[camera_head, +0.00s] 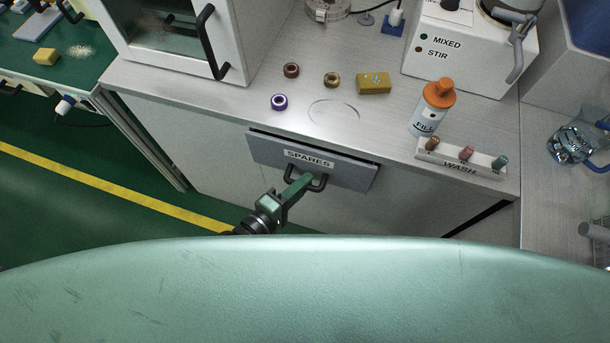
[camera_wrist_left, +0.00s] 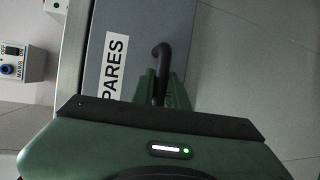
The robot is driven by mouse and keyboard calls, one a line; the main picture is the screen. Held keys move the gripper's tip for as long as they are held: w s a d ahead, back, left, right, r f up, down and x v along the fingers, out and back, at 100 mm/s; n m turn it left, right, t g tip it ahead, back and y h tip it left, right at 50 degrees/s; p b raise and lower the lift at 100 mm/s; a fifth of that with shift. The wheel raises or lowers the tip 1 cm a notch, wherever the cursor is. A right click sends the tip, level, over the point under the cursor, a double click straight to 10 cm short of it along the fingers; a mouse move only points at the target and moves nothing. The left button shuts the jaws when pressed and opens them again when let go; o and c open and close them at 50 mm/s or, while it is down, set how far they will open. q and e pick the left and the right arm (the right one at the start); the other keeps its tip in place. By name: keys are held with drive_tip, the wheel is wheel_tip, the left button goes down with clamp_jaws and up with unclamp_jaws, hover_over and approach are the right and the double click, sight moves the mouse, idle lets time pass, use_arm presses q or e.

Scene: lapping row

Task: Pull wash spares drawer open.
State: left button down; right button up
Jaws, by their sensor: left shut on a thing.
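The spares drawer (camera_head: 345,174) is a grey front labelled SPARES, under the bench top. It stands slightly out from the cabinet, with a dark gap along its top edge. Its dark bar handle (camera_head: 321,184) is on the front below the label. My left gripper (camera_head: 304,181) is shut on the handle. In the left wrist view the drawer front (camera_wrist_left: 127,45) and the curved black handle (camera_wrist_left: 160,75) show, with the handle between the green fingers (camera_wrist_left: 162,90). My right gripper is in neither view.
On the bench stand a FILL bottle (camera_head: 432,107) with orange cap, a WASH rack (camera_head: 461,158), a yellow block (camera_head: 373,83) and small rings (camera_head: 280,102). A glass-fronted cabinet (camera_head: 180,40) and a MIXED/STIR machine (camera_head: 465,50) stand behind. Floor to the left is clear.

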use_arm(q)
drive_tip(key=s+a, duration=0.3)
drive_tip(key=s, duration=0.6)
drive_tip(key=s+a+p, duration=0.1)
drive_tip(key=s+a, duration=0.2)
drive_tip(key=s, duration=0.6)
drive_tip(key=c, duration=1.4)
unclamp_jaws()
drive_tip(key=v, duration=0.7)
drive_tip(key=shift+s+a, duration=0.25)
drive_tip(key=shift+s, duration=0.05)
drive_tip(key=shift+r, duration=0.1)
